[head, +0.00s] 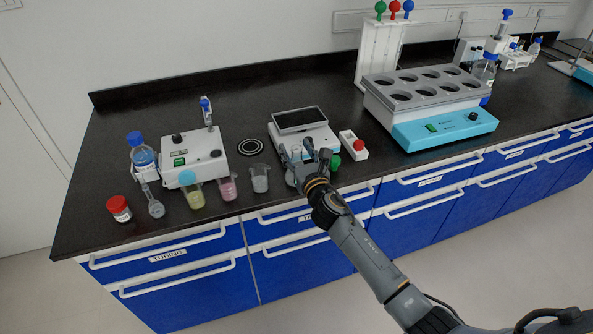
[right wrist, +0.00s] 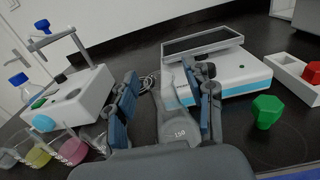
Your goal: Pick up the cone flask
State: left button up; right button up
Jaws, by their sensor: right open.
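The cone flask (right wrist: 172,120), clear grey glass with a "150" mark, stands between the fingers of my right gripper (right wrist: 165,100) in the right wrist view. The fingers are spread, one on each side of it; I cannot tell whether either touches the glass. My left gripper is not in view.
A green stopper (right wrist: 267,111) lies close to the right of the gripper, beside a white holder (head: 354,145) with a red stopper. Clear (head: 260,180), pink (head: 228,190) and yellow (head: 194,197) beakers stand to the left. A teal-fronted block with holes (head: 440,131) stands right.

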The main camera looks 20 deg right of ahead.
grip_shut()
jog(key=shift+r, duration=0.1)
dwell(0.3)
